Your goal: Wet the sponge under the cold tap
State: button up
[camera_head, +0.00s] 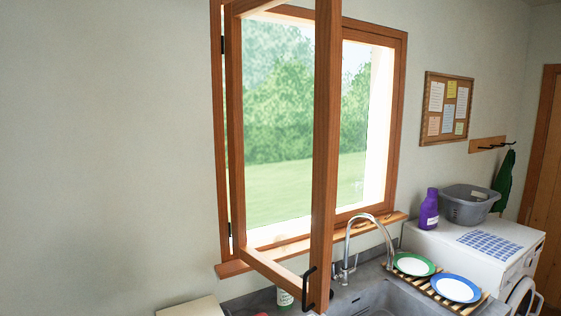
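A chrome gooseneck tap (369,219) rises from the grey counter at the lower right of the middle, with a small upright handle part near its base. Its spout curves over the sink (378,299), whose basin is cut off by the bottom edge. I cannot make out which control is the cold one, and no running water shows. No sponge can be made out. A small reddish thing at the bottom edge is too cut off to identify. My gripper is not in view.
An open wooden window casement (325,150) swings inward in front of the counter, left of the tap. A white bottle (284,299) stands behind its lower rail. Plates with a green rim (414,265) and blue rim (456,289) lie on a slatted rack. A washing machine stands right.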

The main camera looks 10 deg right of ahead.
aim_at(353, 268)
jog(key=l+u, duration=0.15)
jog(key=l, duration=1.05)
jog(key=l+u, duration=0.2)
jog(key=l, duration=1.05)
jog(key=k+l+u, duration=0.15)
jog(key=l, duration=1.05)
jog(key=i, duration=0.05)
